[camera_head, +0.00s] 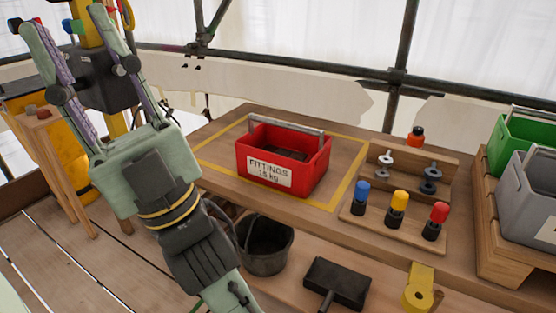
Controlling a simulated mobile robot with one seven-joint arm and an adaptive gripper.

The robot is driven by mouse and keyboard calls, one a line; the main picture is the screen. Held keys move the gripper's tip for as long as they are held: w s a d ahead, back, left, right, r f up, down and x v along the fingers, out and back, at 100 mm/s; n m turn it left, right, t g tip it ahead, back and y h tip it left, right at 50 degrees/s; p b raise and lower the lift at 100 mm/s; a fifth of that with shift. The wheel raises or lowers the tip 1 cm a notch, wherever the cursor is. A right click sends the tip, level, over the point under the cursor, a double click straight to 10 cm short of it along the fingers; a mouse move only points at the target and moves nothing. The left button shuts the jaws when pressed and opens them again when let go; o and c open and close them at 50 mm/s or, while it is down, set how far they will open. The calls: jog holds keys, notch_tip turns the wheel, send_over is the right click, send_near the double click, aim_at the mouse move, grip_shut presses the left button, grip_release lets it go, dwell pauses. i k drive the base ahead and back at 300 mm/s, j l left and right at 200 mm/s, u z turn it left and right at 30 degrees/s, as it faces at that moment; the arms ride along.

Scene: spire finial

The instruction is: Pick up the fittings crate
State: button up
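The fittings crate (312,165) is a red open box with a grey bar handle across its top and a white label reading "FITTINGS 15 kg". It stands upright on the wooden bench (217,143), inside a yellow taped outline (340,204). Dark contents show inside it but are hard to make out. My gripper (65,25) is at the upper left, pale green with two long fingers spread apart. It is open, well to the left of the crate and not touching it.
A wooden rack (400,217) with shackles and coloured-cap items stands right of the crate. Green (528,143) and grey (528,195) crates stand far right. A black bucket (266,246) is below the bench top. A yellow post (88,20) stands behind my gripper.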

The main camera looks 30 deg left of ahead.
aim_at(284, 148)
jog(key=k+j+z, duration=0.1)
jog(key=j, duration=0.3)
jog(key=k+j+z, duration=0.1)
jog(key=j, duration=0.25)
jog(key=k+j+z, duration=0.1)
jog(key=j, duration=0.3)
jog(key=i+j, duration=0.1)
jog(key=j, duration=0.25)
jog(key=i+j+z, duration=0.1)
jog(key=j, duration=0.25)
